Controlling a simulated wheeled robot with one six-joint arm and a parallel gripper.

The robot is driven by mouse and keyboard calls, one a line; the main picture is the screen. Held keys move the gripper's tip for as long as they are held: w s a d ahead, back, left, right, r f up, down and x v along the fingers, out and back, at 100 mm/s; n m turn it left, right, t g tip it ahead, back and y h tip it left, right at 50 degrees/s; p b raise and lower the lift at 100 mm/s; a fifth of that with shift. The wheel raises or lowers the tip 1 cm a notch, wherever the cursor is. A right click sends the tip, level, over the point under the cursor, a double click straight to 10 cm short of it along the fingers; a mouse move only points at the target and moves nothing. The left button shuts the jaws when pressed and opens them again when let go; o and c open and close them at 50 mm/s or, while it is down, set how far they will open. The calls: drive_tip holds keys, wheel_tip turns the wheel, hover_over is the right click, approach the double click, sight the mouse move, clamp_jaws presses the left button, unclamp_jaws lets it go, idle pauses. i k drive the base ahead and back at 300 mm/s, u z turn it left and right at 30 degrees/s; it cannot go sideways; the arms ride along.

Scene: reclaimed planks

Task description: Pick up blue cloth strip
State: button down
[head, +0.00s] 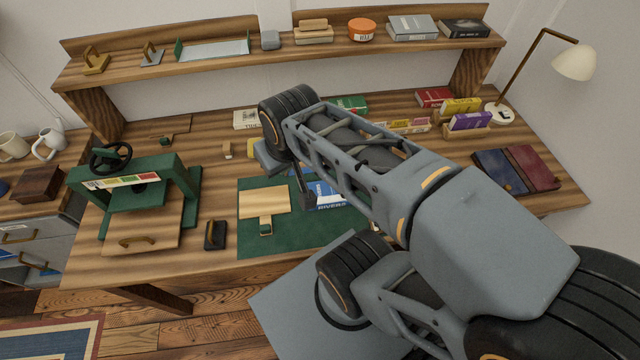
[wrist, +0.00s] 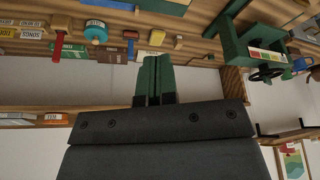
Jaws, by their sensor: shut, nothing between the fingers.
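I cannot make out a blue cloth strip for sure in either view. A blue book or cover marked "RIVERS" (head: 325,193) lies on the green mat, partly hidden by my arm. A blue patch (head: 4,253) shows at the drawers on the far left edge, too small to identify. My gripper shows in the wrist view (wrist: 153,80) with its two green fingers together and nothing between them. It is above the desk, and the wrist view faces the shelf upside down. In the head view my arm reaches over the mat and its fingertips are hard to make out.
A green press (head: 135,185) stands on the left of the desk. A green mat (head: 285,240) holds a tan card. Books (head: 465,122) and a lamp (head: 575,62) stand at the right. A loaded shelf (head: 215,68) runs along the back. Mugs stand far left.

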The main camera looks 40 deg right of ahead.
sight(306, 170)
drive_tip(key=k, duration=1.25)
drive_tip(key=u, duration=0.65)
drive_tip(key=i, duration=1.4)
drive_tip(key=z, duration=0.65)
